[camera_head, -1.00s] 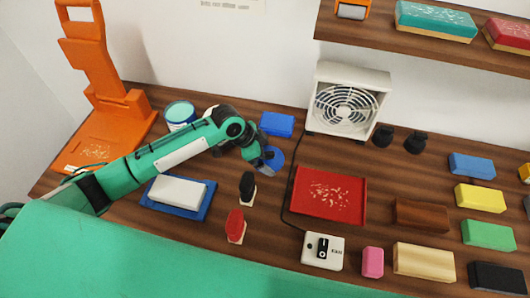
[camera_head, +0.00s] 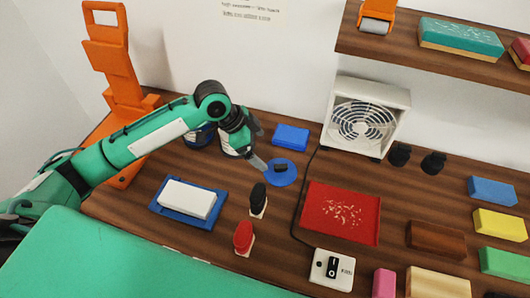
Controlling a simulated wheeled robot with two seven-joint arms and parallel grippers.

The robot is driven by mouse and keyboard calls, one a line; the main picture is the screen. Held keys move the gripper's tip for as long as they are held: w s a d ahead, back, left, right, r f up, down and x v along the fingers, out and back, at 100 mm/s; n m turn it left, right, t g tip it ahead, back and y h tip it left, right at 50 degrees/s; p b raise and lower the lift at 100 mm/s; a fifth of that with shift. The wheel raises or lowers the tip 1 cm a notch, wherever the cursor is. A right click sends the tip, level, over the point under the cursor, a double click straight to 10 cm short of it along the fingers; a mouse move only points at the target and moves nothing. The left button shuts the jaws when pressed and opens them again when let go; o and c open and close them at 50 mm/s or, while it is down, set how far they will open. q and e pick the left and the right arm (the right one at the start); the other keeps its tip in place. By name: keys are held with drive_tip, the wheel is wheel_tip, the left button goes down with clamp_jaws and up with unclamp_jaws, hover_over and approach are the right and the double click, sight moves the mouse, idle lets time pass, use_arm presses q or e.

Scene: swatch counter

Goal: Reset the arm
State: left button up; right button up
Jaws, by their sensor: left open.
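My left arm, green and dark grey, comes in from the left. Its gripper (camera_head: 262,164) is open and points down at the counter, by a round blue disc (camera_head: 283,178) with a small dark piece on it. I cannot tell whether a fingertip touches the disc. Nothing shows held between the fingers. The forearm and wrist partly hide round tins (camera_head: 232,148) behind them. My right gripper is not in view.
A white block lies on a blue tray (camera_head: 160,209). Black (camera_head: 258,196) and red (camera_head: 243,235) handled tools stand near the front. A red tray (camera_head: 341,213), a white fan (camera_head: 366,118), a switch box (camera_head: 332,268) and coloured blocks are to the right. An orange stand (camera_head: 117,55) is behind the arm.

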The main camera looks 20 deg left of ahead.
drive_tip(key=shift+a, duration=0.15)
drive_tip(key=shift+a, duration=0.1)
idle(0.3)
